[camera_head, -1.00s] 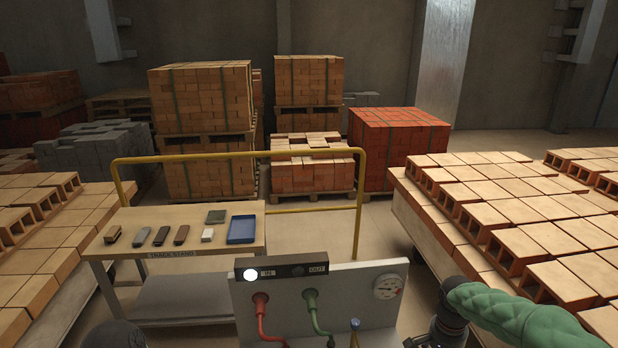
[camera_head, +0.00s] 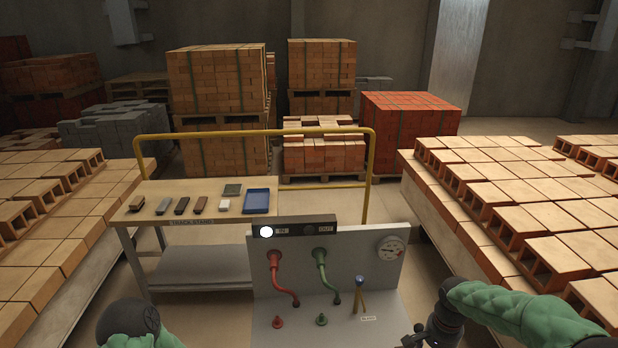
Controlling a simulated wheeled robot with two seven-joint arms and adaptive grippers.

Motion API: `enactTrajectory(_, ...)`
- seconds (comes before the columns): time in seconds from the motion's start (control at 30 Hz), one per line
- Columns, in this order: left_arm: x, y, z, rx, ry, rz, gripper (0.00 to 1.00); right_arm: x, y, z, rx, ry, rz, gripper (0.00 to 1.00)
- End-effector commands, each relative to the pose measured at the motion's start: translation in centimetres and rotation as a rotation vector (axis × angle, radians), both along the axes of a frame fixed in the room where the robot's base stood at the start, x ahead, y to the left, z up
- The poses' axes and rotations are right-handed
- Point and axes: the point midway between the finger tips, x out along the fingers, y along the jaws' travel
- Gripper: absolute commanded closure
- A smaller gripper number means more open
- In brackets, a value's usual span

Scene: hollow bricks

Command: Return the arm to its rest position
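My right arm, in a green padded sleeve, comes in from the lower right of the head view. Its black wrist points down and the gripper (camera_head: 414,340) is partly cut off by the bottom edge, beside the grey panel's right side. I cannot tell whether its fingers are open or shut. My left arm shows only as a green sleeve and a black rounded joint at the bottom left. My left gripper is out of frame.
A grey panel (camera_head: 350,240) with red and green hoses and a gauge (camera_head: 391,249) stands in front. A wooden stand (camera_head: 190,190) holds small blocks and a blue tray (camera_head: 257,201). A yellow rail (camera_head: 250,133) runs behind. Bricks (camera_head: 520,190) flank both sides.

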Motion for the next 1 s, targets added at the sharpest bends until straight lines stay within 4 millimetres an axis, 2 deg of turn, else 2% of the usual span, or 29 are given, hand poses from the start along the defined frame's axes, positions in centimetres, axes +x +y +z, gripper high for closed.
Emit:
enactTrajectory(0.27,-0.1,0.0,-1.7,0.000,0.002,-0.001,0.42,-0.6,4.3,-7.2,0.091,-0.015,0.124,0.42)
enactTrajectory(0.37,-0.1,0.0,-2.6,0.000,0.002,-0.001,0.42,-1.3,6.6,-10.7,0.136,-0.027,0.181,0.42)
enactTrajectory(0.47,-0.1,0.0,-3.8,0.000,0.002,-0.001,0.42,-2.7,9.6,-15.2,0.191,-0.043,0.249,0.42)
enactTrajectory(0.6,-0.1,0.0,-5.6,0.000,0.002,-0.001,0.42,-5.6,13.8,-21.4,0.263,-0.075,0.343,0.42)
enactTrajectory(0.8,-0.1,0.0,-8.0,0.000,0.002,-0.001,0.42,-11.1,18.5,-28.6,0.319,-0.121,0.447,0.42)
enactTrajectory(0.9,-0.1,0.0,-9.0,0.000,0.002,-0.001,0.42,-13.9,20.0,-31.2,0.326,-0.136,0.488,0.42)
enactTrajectory(1.0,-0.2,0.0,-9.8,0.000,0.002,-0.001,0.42,-16.1,20.9,-32.9,0.321,-0.150,0.524,0.42)
